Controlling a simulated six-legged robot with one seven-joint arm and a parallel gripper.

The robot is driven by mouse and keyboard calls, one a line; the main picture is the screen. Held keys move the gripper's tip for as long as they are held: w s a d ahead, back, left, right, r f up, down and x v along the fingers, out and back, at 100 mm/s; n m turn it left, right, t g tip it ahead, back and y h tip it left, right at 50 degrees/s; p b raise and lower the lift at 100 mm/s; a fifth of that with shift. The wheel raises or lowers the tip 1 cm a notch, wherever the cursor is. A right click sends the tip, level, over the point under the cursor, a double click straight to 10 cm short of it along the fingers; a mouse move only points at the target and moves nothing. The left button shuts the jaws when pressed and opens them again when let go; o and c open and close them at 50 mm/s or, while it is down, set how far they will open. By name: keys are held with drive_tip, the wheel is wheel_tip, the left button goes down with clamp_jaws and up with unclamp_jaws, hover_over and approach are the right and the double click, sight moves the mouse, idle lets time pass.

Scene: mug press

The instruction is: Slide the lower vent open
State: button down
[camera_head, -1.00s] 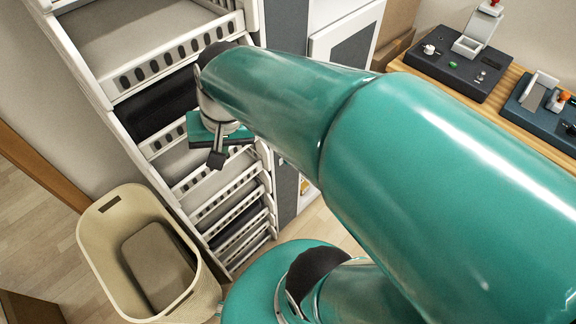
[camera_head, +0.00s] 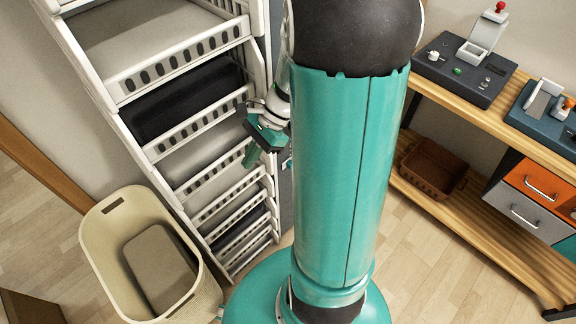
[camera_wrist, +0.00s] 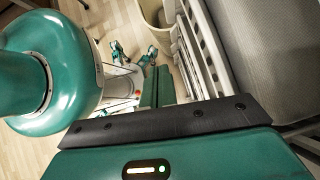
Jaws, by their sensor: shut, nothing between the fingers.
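I cannot make out the lower vent for certain in either view. The tall white rack (camera_head: 185,57) has several tiers with slotted white fronts. A grey panel (camera_head: 286,190) beside the rack is mostly hidden behind my upright teal arm. My gripper (camera_head: 250,157) is shut and empty, in front of the rack's right side at middle height. In the wrist view my gripper's teal fingers (camera_wrist: 157,80) lie together, with the rack's white slotted edge (camera_wrist: 197,50) to their right. I cannot tell whether they touch the rack.
A cream basket (camera_head: 92,240) stands on the floor left of the rack. A wooden bench (camera_head: 470,105) at the right carries two dark devices (camera_head: 465,70), (camera_head: 545,110). Below are a brown bin (camera_head: 432,168) and orange and grey drawers (camera_head: 540,180). Floor between is clear.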

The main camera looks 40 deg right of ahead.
drive_tip(key=d+f+m+t+y, duration=0.2)
drive_tip(key=d+f+m+y, duration=0.1)
drive_tip(key=d+f+m, duration=0.3)
drive_tip(key=m+t+h, duration=0.4)
drive_tip(key=m+t, duration=1)
drive_tip(key=m, duration=1)
approach(290, 164)
drive_tip(key=a, duration=0.1)
drive_tip(key=s+a, duration=0.1)
drive_tip(key=a, duration=0.1)
drive_tip(key=s+a+f, duration=0.1)
drive_tip(key=a, duration=0.1)
drive_tip(key=shift+s+a, duration=0.2)
drive_tip(key=w, duration=0.6)
drive_tip(key=w+a, duration=0.1)
drive_tip(key=w, duration=0.2)
drive_tip(key=shift+w, duration=0.2)
drive_tip(key=shift+d, duration=0.7)
